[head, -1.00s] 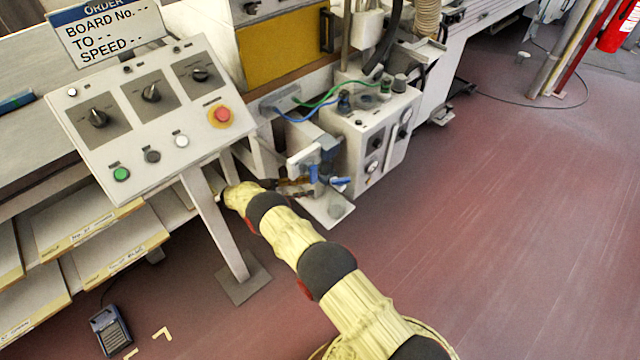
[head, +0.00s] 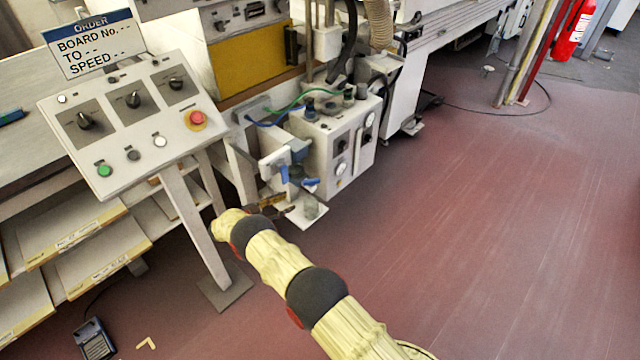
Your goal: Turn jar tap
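A blue tap lever (head: 309,182) shows at the front of a white bracketed fitting, beside a blue upright part (head: 284,173). A small greyish jar-like piece (head: 310,210) is on a white plate (head: 296,217) below the lever. My arm comes in from the lower right. My gripper (head: 270,212) is small and dark, just below and left of the blue lever, near the plate's left edge. It appears apart from the lever. Its fingers are too small and partly hidden to show whether they are open.
A white control box (head: 330,150) with hoses stands just right of the fitting. A sloped control panel (head: 130,130) on a post (head: 195,225) stands left of my arm. The reddish floor (head: 480,220) to the right is clear.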

